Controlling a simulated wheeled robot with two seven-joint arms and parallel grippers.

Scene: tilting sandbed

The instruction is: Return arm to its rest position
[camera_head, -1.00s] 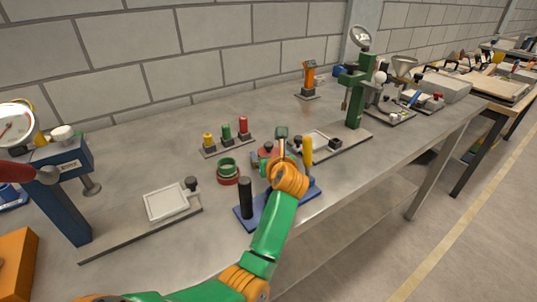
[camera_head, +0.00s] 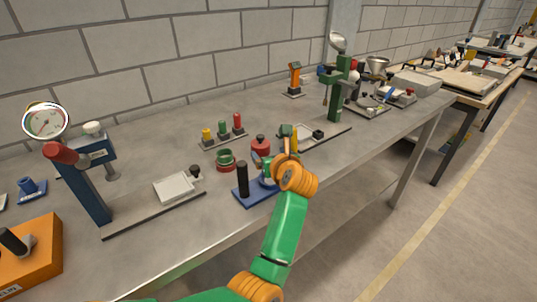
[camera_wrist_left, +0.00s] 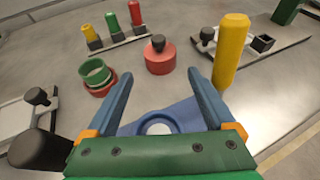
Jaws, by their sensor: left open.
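My left arm, green with orange joints, reaches in from the bottom of the head view. Its wrist partly hides its gripper (camera_head: 268,165). In the left wrist view the left gripper (camera_wrist_left: 160,80) is open, with two blue fingers apart and nothing between them. Below it is a blue base (camera_head: 258,195) with a pale round seat (camera_wrist_left: 157,128). A black post (camera_head: 243,179) stands left of the fingers and a yellow post (camera_wrist_left: 232,50) stands to their right. My right gripper is not in view.
A red round piece with a black knob (camera_wrist_left: 160,57) lies beyond the fingers. A green ring on a red base (camera_head: 226,160) and a rack of coloured pegs (camera_head: 223,134) stand nearby. A blue gauge press (camera_head: 85,185) is at left, a green stand (camera_head: 336,100) at right.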

